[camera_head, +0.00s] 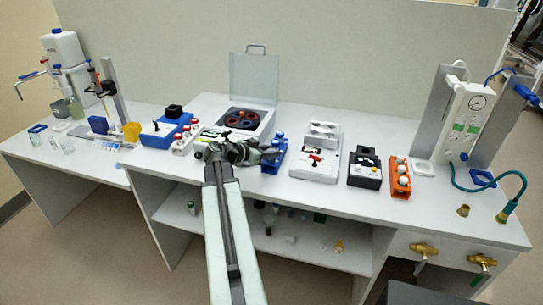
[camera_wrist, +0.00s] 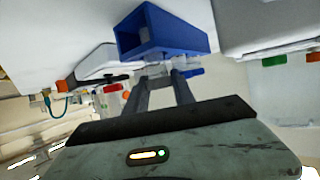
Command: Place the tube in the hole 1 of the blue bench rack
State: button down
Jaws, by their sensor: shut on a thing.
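The blue bench rack (camera_head: 270,166) stands on the bench just right of my gripper (camera_head: 248,153). My gripper (camera_wrist: 162,90) is shut on a clear tube (camera_wrist: 157,71), which lies across the fingertips at the rack's edge. I cannot tell whether the tube touches the rack. The rack's hole numbers are not readable, and my gripper partly covers the rack in the head view.
A centrifuge (camera_head: 245,118) with its lid up stands behind my gripper. A white device (camera_head: 315,163), a black device (camera_head: 365,168) and an orange rack (camera_head: 400,181) stand to the right. A blue device (camera_head: 160,135) and red-and-white items stand left. The bench front edge is close.

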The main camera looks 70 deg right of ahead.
jog(key=shift+f, duration=0.15)
jog(key=c, duration=1.1)
grip_release()
jog(key=shift+o, duration=0.2)
jog(key=shift+r, duration=0.35)
jog(key=p+v, duration=0.4)
jog(key=v, duration=0.8)
jog(key=shift+p, duration=0.3)
jog(key=shift+f, duration=0.1)
